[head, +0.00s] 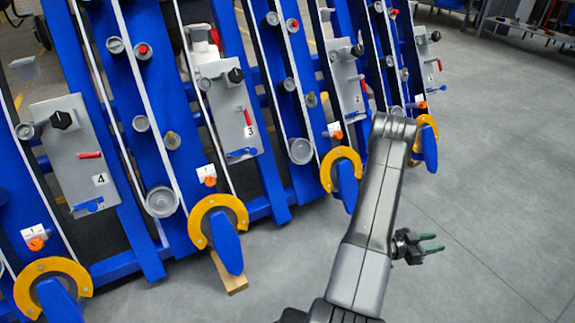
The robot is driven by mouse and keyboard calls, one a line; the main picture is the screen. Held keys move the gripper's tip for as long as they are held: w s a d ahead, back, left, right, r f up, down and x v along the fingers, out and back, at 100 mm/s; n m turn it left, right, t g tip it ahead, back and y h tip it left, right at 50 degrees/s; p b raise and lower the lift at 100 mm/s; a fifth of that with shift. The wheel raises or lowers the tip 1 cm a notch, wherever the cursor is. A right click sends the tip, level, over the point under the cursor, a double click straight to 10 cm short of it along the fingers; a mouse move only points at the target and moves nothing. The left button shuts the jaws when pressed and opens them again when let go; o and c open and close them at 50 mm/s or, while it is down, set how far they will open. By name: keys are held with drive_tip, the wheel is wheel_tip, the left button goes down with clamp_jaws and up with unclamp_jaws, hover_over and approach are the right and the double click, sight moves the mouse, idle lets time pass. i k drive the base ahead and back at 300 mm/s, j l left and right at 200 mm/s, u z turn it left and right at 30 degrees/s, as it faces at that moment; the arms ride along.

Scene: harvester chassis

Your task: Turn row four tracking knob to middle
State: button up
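The row 4 panel (75,160) is a grey plate at the left, marked with a "4". It carries a black knob (62,120) at the top, a red lever (88,155) and a blue lever (90,205). Below it, an orange knob (37,243) sits on a small white marked plate (33,234). Which of these is the tracking knob is not readable, and the orange knob's exact setting is too small to tell. My gripper (436,243) is at the right, far from row 4, with two green-tipped fingers apart and nothing between them.
Rows of blue beams fill the left and centre. The row 3 panel (226,105) has similar controls, with another orange knob (210,181) below. Yellow curved guards (217,205) jut out low. A wooden block (228,272) lies on the floor. Grey floor (500,170) at right is clear.

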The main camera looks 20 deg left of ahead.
sight(36, 244)
drive_tip(key=j+u, duration=0.2)
drive_tip(key=u, duration=3.4)
drive_tip(key=i+l+u, duration=0.3)
drive_tip(key=i+l, duration=0.25)
drive_tip(key=i, duration=0.1)
